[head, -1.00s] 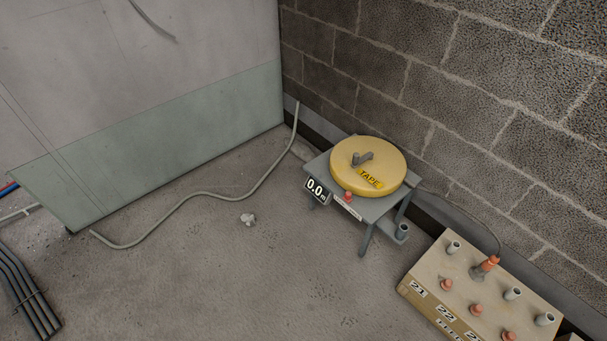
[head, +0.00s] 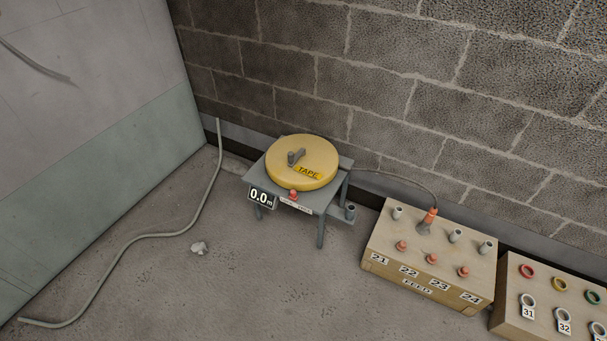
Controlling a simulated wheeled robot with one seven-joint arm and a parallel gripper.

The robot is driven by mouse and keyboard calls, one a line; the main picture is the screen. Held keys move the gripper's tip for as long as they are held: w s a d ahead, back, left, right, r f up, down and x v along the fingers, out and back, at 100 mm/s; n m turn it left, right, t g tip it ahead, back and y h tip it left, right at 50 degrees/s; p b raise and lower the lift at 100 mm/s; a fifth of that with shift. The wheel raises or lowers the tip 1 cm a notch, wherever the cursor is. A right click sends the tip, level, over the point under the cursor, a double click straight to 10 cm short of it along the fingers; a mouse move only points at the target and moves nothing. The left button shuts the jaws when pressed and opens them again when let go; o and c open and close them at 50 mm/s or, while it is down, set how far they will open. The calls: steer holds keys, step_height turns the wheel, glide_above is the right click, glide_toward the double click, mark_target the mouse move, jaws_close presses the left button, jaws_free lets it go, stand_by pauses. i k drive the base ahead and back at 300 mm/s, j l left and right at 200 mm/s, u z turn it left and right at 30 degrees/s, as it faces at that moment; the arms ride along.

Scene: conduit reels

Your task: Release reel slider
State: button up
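The yellow reel (head: 302,162) marked TAPE lies flat on a small grey stand (head: 322,206) by the block wall. A grey crank handle sits on its top. A small red knob (head: 293,195) is at the stand's front edge, beside a white label strip (head: 296,206) too small to read; this may be the slider. A display (head: 261,198) at the stand's front left reads 0.0 m. My gripper is not in view.
A wooden FEED box (head: 428,258) numbered 21 to 24 stands right of the stand, with grey tubes and red knobs. A cable runs from the reel to an orange plug (head: 429,217) there. Another box (head: 552,300) with rings is far right. A loose conduit (head: 140,238) and a crumpled scrap (head: 198,248) lie on the floor.

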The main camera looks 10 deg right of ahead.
mark_target(293, 196)
steer(key=i+j+u, duration=0.15)
steer(key=i, duration=0.4)
steer(key=i+j+u, duration=0.1)
steer(key=i+j, duration=0.2)
steer(key=i, duration=0.25)
steer(key=i+j+u, duration=0.15)
steer(key=i, duration=0.4)
